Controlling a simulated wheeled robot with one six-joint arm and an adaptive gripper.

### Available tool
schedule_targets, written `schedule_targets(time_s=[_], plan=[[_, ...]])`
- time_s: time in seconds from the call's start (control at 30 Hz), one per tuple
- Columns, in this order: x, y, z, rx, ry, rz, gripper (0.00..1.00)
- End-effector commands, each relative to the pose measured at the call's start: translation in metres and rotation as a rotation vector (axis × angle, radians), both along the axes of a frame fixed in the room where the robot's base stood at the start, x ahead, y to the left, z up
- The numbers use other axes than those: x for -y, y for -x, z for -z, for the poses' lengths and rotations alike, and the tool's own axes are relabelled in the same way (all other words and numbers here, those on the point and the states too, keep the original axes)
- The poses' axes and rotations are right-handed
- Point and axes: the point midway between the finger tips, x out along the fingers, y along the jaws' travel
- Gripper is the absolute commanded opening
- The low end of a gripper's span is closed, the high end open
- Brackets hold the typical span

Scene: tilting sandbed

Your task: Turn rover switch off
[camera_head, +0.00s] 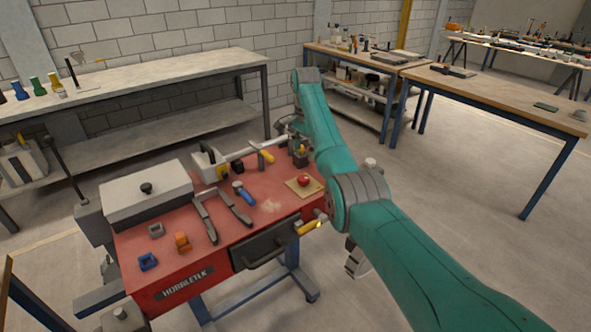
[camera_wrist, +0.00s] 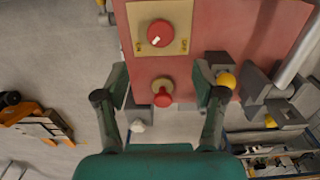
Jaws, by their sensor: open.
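A red round knob with a white mark (camera_wrist: 160,34) sits on a tan plate (camera_wrist: 181,14) at the edge of the red bench top; I take it for the rover switch. In the head view the knob (camera_head: 304,181) is on its plate (camera_head: 291,187) at the bench's right end. A second red knob (camera_wrist: 162,98) sticks out at the bench edge in the wrist view. My gripper (camera_wrist: 160,77) is open and empty; its fingers stand on either side of this second knob in the picture. Contact cannot be told. In the head view my arm hides much of this area.
A yellow ball-shaped part (camera_wrist: 227,80) and grey blocks lie right of my fingers in the wrist view. Open floor lies right of the bench.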

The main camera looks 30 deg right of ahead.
Motion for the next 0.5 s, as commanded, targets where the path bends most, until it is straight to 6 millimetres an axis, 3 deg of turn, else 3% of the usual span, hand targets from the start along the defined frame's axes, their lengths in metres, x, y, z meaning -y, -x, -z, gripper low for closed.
schedule_targets(time_s=[0.17, 0.5], plan=[[0.0, 0.0, 0.014, -0.001, -0.001, 0.001, 0.7], [0.0, 0.001, 0.072, -0.003, -0.001, 0.0, 0.7]])
